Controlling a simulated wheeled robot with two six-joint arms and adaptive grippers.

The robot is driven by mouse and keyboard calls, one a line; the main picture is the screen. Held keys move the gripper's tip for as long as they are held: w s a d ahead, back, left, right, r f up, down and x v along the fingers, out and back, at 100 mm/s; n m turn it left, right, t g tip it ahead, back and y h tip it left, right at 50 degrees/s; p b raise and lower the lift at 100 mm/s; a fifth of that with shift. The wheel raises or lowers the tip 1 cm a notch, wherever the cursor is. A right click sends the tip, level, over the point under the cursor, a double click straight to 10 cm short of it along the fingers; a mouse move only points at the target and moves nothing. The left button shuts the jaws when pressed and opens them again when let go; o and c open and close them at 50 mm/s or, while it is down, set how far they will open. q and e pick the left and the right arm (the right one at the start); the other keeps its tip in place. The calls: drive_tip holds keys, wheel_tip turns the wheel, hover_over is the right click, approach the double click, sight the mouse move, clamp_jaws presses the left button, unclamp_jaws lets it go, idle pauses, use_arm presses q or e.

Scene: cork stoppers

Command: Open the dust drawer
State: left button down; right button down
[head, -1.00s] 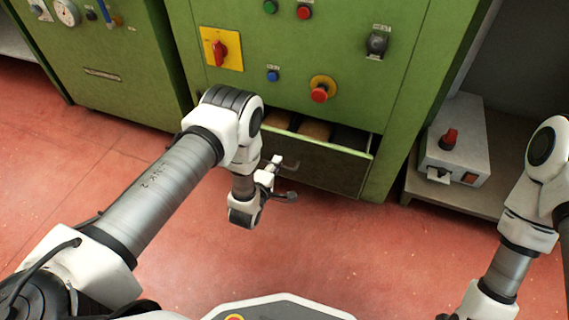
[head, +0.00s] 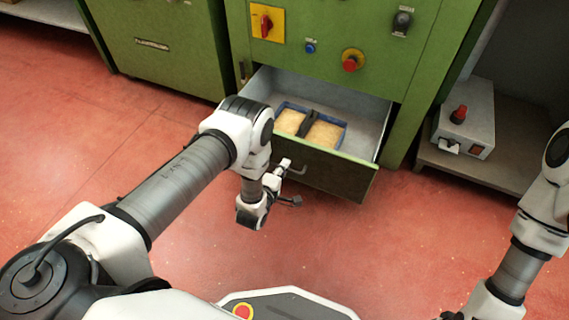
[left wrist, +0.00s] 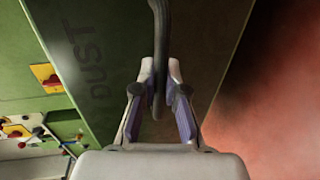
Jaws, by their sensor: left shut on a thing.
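The dust drawer (head: 335,172) is a green drawer low in the green machine, and it stands well open. Inside it is a blue-edged tray (head: 345,126) with tan, dust-like contents in two parts. My left gripper (head: 282,184) is at the drawer front, shut on the drawer handle (head: 298,169). In the left wrist view the dark handle bar (left wrist: 159,50) runs between the two fingers (left wrist: 160,85). The word DUST shows on the drawer front (left wrist: 110,40) there. The right gripper is out of view; only part of my right arm shows.
A red rotary switch on a yellow plate (head: 267,23), a blue button (head: 310,48) and a red emergency button (head: 352,60) are above the drawer. A grey box (head: 466,115) with a red knob stands on a low shelf at right. The red floor in front is clear.

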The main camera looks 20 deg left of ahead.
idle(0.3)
use_arm(q)
drive_tip(key=c, duration=1.2)
unclamp_jaws()
drive_tip(key=shift+s, duration=0.1)
drive_tip(key=v, duration=1.1)
drive_tip(key=shift+s, duration=0.4)
